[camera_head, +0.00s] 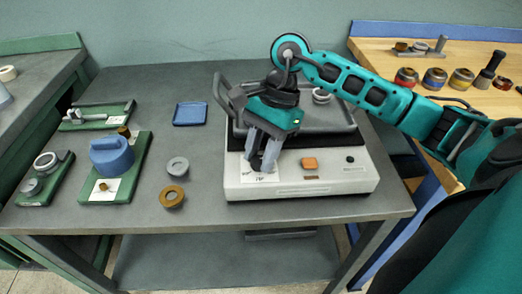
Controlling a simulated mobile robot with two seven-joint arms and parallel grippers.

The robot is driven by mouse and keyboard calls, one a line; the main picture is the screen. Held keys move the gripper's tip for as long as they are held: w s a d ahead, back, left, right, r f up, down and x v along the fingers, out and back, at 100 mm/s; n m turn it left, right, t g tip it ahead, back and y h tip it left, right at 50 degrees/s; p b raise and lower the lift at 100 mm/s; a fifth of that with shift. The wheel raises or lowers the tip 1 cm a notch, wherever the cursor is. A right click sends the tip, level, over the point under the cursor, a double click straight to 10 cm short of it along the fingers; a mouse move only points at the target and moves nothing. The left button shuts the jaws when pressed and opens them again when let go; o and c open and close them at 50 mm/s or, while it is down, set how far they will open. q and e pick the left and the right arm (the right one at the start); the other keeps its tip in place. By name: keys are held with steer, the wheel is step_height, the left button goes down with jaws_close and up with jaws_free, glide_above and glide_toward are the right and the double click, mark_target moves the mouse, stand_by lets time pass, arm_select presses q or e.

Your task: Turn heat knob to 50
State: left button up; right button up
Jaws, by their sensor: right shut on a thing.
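A white device (305,186) with a front panel stands on the grey table. My left gripper is not in view.
A grey tray (335,119) with a ring sits on the device's back. Left are a blue container (112,156) on a green board, a grey ring (178,166), a brown ring (172,197) and a blue tray (190,114). A wooden bench (385,49) holds several parts.

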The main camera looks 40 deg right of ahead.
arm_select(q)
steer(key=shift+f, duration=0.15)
